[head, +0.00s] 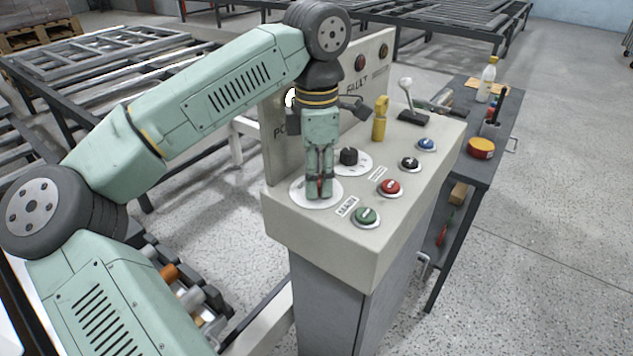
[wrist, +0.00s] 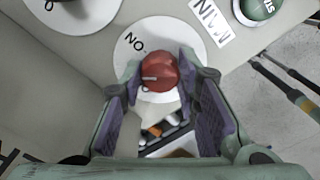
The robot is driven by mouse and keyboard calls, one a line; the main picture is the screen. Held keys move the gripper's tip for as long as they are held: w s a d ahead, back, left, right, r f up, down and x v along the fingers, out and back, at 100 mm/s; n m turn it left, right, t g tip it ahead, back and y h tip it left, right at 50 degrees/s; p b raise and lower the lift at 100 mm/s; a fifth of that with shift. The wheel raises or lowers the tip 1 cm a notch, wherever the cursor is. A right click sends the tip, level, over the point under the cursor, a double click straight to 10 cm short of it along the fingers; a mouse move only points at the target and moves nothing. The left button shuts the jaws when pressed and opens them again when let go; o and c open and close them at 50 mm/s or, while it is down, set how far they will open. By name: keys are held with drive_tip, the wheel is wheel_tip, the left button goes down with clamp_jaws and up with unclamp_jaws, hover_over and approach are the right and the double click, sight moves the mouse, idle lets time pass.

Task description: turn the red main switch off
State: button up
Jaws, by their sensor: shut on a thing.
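A pale line on the knob points left in the wrist view. My gripper (head: 320,192) points down over the panel's near left corner, its fingers closed around the knob from both sides. In the head view the fingers hide most of the knob, with a red sliver showing, and the disc's rim (head: 299,195) shows around them. Part of the dial lettering is hidden.
A black knob (head: 349,156) on a white disc stands just behind. Green (head: 366,217), red (head: 389,187), black (head: 410,163) and blue (head: 426,145) buttons lie to the right. A yellow key-like piece (head: 380,119) and a lever (head: 406,98) rise behind. A grey bench (head: 485,165) stands right.

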drive_tip(key=n+b, duration=0.1)
drive_tip(key=n, duration=0.3)
drive_tip(key=shift+f+n+b, duration=0.1)
drive_tip(key=shift+n+b, duration=0.65)
drive_tip(key=shift+n, duration=1.45)
drive_tip(key=o, duration=1.2)
drive_tip(key=shift+c, duration=0.2)
wheel_tip(320, 180, up, 12)
